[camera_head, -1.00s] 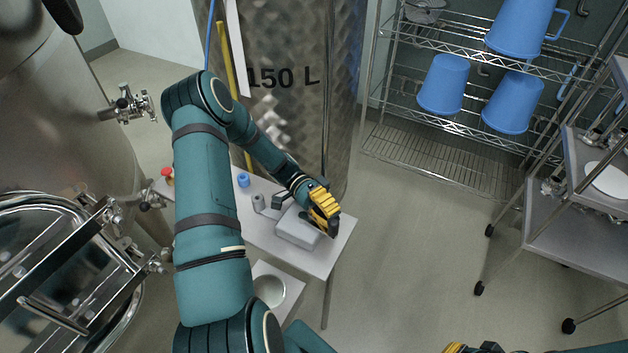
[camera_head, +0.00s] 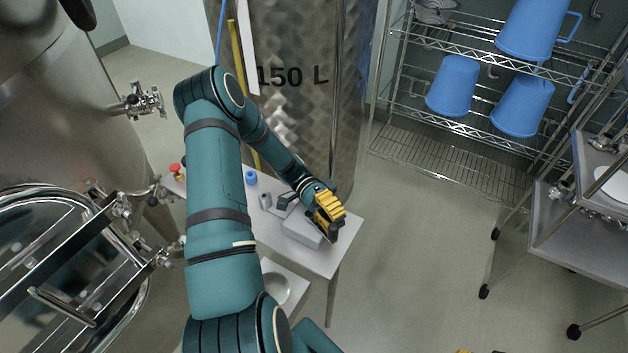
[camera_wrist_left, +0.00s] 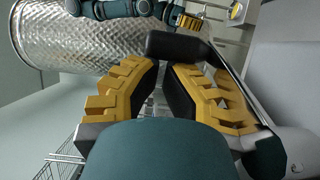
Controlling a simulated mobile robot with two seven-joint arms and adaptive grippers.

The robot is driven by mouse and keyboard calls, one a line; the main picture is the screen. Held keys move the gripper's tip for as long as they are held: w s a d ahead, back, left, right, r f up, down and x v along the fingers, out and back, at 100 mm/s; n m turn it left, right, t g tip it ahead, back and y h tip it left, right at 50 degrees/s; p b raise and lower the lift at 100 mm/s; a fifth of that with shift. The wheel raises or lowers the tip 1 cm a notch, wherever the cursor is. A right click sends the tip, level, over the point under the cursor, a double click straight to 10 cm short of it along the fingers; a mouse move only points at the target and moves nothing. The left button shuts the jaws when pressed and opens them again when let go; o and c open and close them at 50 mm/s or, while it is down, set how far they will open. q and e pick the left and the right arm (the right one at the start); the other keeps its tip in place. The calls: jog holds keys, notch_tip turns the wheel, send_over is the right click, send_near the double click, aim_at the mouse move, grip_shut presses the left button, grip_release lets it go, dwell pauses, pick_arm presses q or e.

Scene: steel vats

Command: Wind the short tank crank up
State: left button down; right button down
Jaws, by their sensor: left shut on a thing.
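My left gripper (camera_head: 331,222) is at the right end of a grey box (camera_head: 301,227) on the small table. In the left wrist view its yellow-and-black fingers (camera_wrist_left: 163,68) close around the black grip of the crank (camera_wrist_left: 180,46). A dark crank arm (camera_wrist_left: 228,75) runs from the grip down along the grey box (camera_wrist_left: 285,95). In the head view the gripper hides most of the crank. Only a yellow sliver of my right gripper (camera_head: 465,351) shows at the bottom edge, so its jaws cannot be judged.
The dimpled steel tank marked 150 L (camera_head: 300,125) stands behind the table (camera_head: 318,262). A blue cap (camera_head: 251,177) and a red knob (camera_head: 175,168) are on the table's left. A rack (camera_head: 430,160) with blue jugs and a trolley (camera_head: 575,240) stand right. Floor between is clear.

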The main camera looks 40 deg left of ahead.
pick_arm(q)
jog(key=a, duration=0.5)
jog(key=w+a, duration=0.1)
jog(key=a, duration=0.1)
jog(key=shift+w+a, duration=0.1)
jog(key=shift+a, duration=0.1)
